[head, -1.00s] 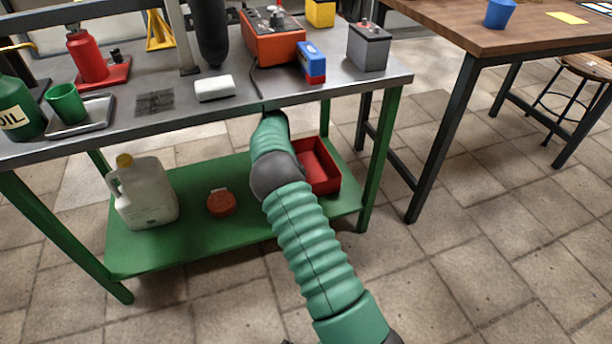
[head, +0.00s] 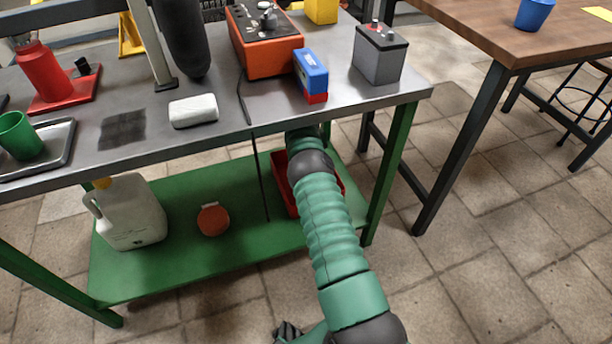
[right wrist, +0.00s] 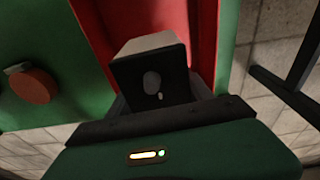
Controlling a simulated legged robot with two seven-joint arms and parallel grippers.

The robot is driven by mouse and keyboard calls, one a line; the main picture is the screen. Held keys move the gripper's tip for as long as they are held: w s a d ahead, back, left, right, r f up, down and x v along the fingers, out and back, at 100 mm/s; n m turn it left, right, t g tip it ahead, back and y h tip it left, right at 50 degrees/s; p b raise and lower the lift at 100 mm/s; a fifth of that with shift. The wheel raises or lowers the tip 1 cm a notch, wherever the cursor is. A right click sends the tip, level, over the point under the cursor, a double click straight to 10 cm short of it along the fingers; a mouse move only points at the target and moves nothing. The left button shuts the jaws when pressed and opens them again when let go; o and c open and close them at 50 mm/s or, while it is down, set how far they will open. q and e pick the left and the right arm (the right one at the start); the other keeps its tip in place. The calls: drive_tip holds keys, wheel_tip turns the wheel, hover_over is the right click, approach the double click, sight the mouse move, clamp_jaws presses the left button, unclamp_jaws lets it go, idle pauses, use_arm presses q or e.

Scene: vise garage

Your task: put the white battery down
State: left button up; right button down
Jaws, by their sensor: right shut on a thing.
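In the right wrist view my right gripper (right wrist: 160,92) is shut on the white battery (right wrist: 148,43), which has a pale body and a dark end face towards the camera. The battery is over or inside the red bin (right wrist: 188,28); I cannot tell whether it touches the bottom. In the head view the red bin (head: 280,183) stands on the green lower shelf (head: 180,268), partly covered by my right arm. The right gripper and battery are hidden there under the bench top.
The bench top (head: 225,130) hangs over the shelf. A grey battery (head: 379,55), a blue and red box (head: 311,74) and an orange charger (head: 265,45) stand on it. A white jug (head: 130,215) and an orange round thing (head: 213,219) are on the shelf.

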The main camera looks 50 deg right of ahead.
drive_tip(key=shift+w+d+f, duration=0.15)
drive_tip(key=shift+d, duration=0.2)
drive_tip(key=f+b, duration=0.2)
drive_tip(key=a+f+b, duration=0.1)
drive_tip(key=b, duration=0.1)
drive_tip(key=shift+f, duration=0.35)
drive_tip(key=f+b, duration=0.2)
drive_tip(key=f, duration=0.1)
drive_tip(key=f+b, duration=0.1)
drive_tip(key=f, duration=0.1)
drive_tip(key=shift+d+f+b, duration=0.2)
drive_tip(key=shift+d+b, duration=0.2)
drive_tip(key=shift+a+r, duration=0.2)
drive_tip(key=shift+r, duration=0.05)
drive_tip(key=shift+c, duration=2.1)
unclamp_jaws()
drive_tip(key=shift+f, duration=0.2)
use_arm(q)
drive_tip(key=s+x, duration=0.1)
drive_tip(key=x, duration=0.6)
drive_tip(key=shift+f, duration=0.5)
drive_tip(key=shift+s, duration=0.15)
